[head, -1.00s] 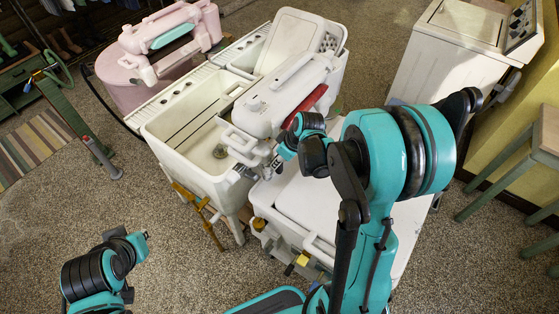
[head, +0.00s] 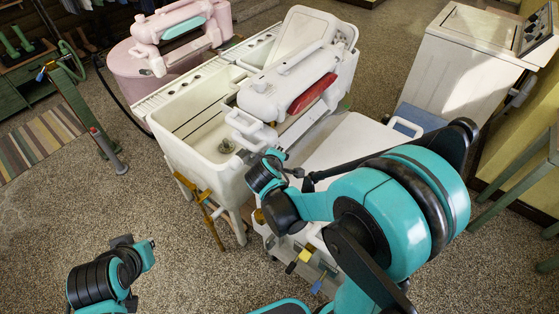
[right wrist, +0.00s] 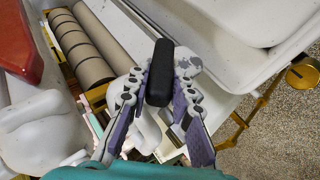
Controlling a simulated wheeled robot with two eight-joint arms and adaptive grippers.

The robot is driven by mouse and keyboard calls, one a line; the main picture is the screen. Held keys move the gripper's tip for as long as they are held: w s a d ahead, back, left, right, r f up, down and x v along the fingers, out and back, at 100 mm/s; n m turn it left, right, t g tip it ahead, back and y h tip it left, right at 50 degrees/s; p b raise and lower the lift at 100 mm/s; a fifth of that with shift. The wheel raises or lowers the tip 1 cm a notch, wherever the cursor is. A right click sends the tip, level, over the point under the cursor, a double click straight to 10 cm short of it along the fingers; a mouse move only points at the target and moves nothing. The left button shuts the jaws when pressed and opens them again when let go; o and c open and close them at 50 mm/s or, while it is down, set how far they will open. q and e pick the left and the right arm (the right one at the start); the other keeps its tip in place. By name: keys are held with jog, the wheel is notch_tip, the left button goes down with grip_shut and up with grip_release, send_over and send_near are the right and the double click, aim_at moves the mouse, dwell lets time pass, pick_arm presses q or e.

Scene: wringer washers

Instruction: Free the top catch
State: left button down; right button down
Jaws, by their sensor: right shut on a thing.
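The white wringer head (head: 285,82) sits over the white washer, with a red bar (head: 313,92) along its side. A black rounded grip (right wrist: 159,75) stands between the fingers of my right gripper (right wrist: 159,92). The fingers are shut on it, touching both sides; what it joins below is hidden. In the head view my right gripper (head: 277,156) is small, at the near end of the wringer. My left arm shows at lower left, but its gripper is not visible.
A white double tub (head: 205,150) stands left of the wringer, with a pink washer (head: 135,75) behind it. The white washer's lid (head: 345,150) lies under my right arm. Another white machine (head: 470,60) is at right.

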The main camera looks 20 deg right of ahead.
jog(key=shift+s+a+f+n+t+h+b, duration=0.25)
jog(key=shift+f+t+h+b, duration=0.45)
jog(key=shift+b, duration=1.15)
jog(key=shift+s+a+f+n+t+h+b, duration=0.1)
jog(key=shift+a+f+n+t+h+b, duration=0.2)
jog(key=shift+t+h+b, duration=1.05)
jog(key=shift+g+y+b, duration=0.35)
jog(key=shift+g+b, duration=0.15)
jog(key=shift+g, duration=0.15)
jog(key=c, duration=1.3)
grip_release()
jog(key=v, duration=1.2)
